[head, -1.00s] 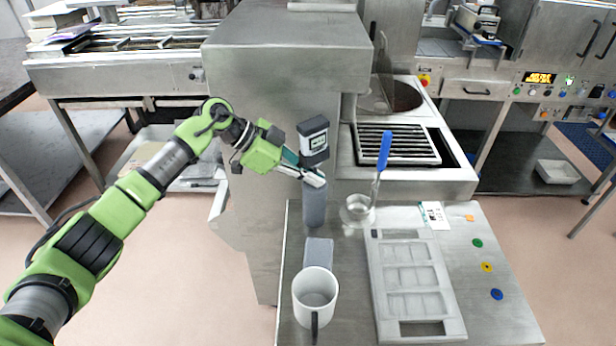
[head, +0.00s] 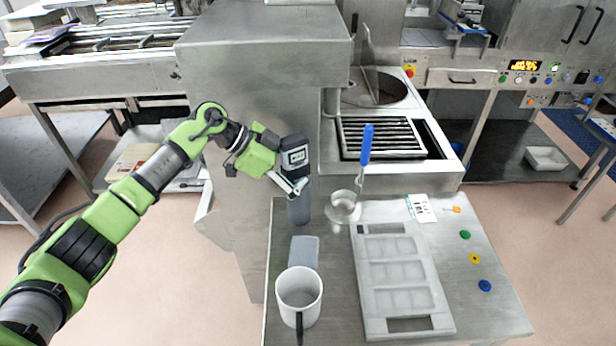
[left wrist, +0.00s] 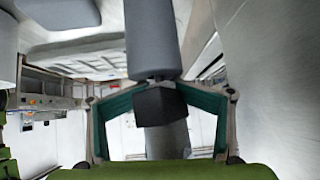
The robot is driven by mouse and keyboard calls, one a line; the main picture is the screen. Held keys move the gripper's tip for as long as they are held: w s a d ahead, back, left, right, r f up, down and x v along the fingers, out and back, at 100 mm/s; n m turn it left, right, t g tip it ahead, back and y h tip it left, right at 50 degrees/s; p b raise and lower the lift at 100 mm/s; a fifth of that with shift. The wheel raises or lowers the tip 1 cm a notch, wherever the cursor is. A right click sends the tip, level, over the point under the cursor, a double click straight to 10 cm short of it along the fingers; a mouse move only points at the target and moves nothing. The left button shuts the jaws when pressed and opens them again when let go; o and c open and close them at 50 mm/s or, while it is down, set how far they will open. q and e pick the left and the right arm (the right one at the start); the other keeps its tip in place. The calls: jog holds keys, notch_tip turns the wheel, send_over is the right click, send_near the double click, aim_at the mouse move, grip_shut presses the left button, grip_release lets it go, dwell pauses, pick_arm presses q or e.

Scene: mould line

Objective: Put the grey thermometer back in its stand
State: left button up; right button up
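The grey thermometer (head: 295,157) has a dark head with a small display and is upright in the head view. My left gripper (head: 294,187) is shut on it just below the head. Its stand, a grey upright cylinder (head: 299,209), is at the table's back left corner, directly under the thermometer. How deep the lower part sits in it is hidden. In the left wrist view the stand (left wrist: 153,40) hangs from the top edge, and a dark part of the thermometer (left wrist: 160,103) is between the teal-padded fingers. My right gripper is out of view.
A grey block (head: 304,252) and a white mug (head: 299,297) stand in front of the stand. A glass cup (head: 343,206) with a blue-handled tool (head: 367,146) is to the right. A mould tray (head: 402,281) fills the table's middle. The steel machine wall (head: 235,150) rises behind-left.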

pick_arm(q)
jog(key=shift+y, duration=0.5)
jog(key=f, duration=0.1)
jog(key=a+f, duration=0.1)
jog(key=s+a+f, duration=0.1)
jog(key=f, duration=0.1)
jog(key=shift+a, duration=0.15)
jog(key=shift+h, duration=0.4)
jog(key=a+r, duration=0.2)
jog(key=r, duration=0.1)
jog(key=a+r, duration=0.2)
jog(key=r, duration=0.2)
jog(key=a+r, duration=0.3)
jog(key=r, duration=0.1)
jog(key=shift+w+a, duration=0.1)
jog(key=shift+w, duration=0.15)
jog(key=c, duration=0.3)
jog(key=shift+s+d+r, duration=0.1)
jog(key=shift+d+r, duration=0.3)
jog(key=shift+a, duration=0.1)
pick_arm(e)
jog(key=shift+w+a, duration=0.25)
pick_arm(q)
jog(key=shift+a, duration=0.1)
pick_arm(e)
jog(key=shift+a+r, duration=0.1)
